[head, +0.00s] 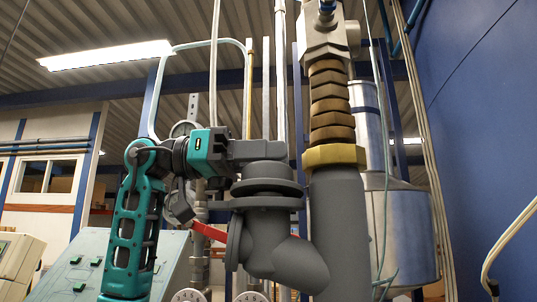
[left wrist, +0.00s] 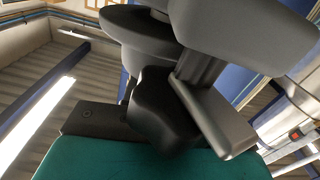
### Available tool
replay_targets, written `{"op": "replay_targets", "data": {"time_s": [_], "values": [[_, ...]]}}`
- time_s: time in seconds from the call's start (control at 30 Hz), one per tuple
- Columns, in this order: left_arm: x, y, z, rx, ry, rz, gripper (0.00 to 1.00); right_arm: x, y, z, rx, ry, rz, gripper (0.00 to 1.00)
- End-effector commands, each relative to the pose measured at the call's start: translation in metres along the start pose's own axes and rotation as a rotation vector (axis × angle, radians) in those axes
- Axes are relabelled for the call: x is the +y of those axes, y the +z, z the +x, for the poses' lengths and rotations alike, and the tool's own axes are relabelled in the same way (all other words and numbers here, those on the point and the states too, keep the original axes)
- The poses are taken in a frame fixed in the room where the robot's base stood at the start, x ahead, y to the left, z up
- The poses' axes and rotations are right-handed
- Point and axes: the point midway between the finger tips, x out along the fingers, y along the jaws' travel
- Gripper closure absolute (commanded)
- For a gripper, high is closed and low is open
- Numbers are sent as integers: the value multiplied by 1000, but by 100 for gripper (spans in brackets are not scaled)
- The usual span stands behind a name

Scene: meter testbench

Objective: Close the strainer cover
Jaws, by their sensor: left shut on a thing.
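The strainer (head: 265,235) is a dark grey angled pipe body at the centre of the head view. Its round cover (head: 267,187) is at the top, over a wider flange (head: 265,203); I cannot tell whether the two are fully seated together. My left gripper (head: 262,151) reaches in from the left with its fingers at the top of the cover. It is shut on the cover's dark blocky knob (left wrist: 160,112), seen beside a grey finger in the left wrist view. The fingers hide part of the knob. My right gripper is not in view.
A thick grey pipe (head: 340,235) with a brass nut (head: 334,156) stands close right of the strainer. A red lever (head: 209,231) is at its left. Gauges (head: 250,297) are below, a silver tank (head: 408,225) is behind right, and a sloped panel (head: 85,265) is at lower left.

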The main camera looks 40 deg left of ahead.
Motion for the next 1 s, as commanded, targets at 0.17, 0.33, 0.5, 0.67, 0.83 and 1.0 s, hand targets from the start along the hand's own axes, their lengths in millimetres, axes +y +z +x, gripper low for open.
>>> {"op": "replay_targets", "data": {"time_s": [0.17,0.33,0.5,0.67,0.83,1.0], "values": [[0,1,0,-1,0,11,100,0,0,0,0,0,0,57],[0,1,0,0,0,11,100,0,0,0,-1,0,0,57],[0,0,0,0,0,11,70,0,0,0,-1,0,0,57],[0,0,0,1,0,11,54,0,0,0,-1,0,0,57],[0,0,0,1,0,11,51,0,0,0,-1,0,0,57],[0,0,-4,3,0,11,51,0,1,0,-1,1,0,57]]}}
